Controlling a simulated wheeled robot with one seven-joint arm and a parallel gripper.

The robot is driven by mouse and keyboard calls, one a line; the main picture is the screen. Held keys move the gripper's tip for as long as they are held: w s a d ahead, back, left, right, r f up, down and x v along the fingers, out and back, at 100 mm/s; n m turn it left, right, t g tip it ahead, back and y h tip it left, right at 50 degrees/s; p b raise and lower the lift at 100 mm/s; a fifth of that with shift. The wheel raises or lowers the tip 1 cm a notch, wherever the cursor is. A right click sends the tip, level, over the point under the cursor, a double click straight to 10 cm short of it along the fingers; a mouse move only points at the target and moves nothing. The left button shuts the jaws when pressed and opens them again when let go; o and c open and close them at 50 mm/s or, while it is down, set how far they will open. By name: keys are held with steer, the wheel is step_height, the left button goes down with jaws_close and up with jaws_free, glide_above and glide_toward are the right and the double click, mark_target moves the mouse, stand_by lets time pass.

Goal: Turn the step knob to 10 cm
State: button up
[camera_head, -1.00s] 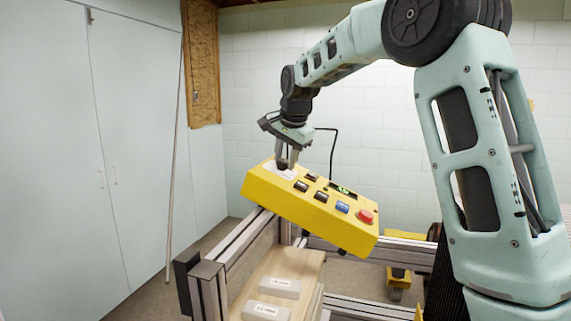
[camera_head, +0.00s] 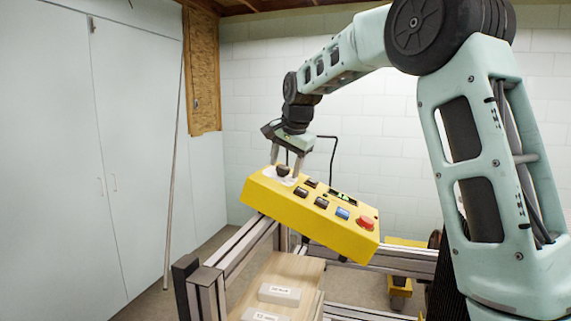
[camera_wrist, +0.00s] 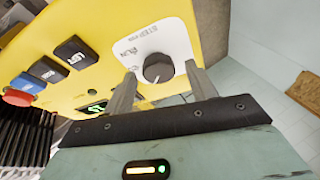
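The step knob (camera_wrist: 158,67) is a dark round dial on a white label plate (camera_wrist: 135,42) with partly legible print. A small light mark shows on its lower edge in the wrist view; which printed value it points at I cannot read. In the head view the knob (camera_head: 283,171) sits at the upper left end of the yellow control box (camera_head: 300,218). My gripper (camera_head: 285,169) is open over it. In the wrist view its two fingers (camera_wrist: 160,70) stand apart on either side of the knob, with gaps, and do not appear to touch it.
The box also carries a red button (camera_head: 366,222), a blue button (camera_head: 342,213), dark buttons (camera_head: 321,202) and a small green-lit display (camera_head: 342,195). Labelled white blocks (camera_head: 279,294) lie on a wooden board below. Metal rails (camera_head: 240,245) run beneath the box.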

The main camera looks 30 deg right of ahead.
steer(key=b+v, duration=0.2)
steer(key=v, duration=1.5)
steer(key=shift+r, duration=0.25)
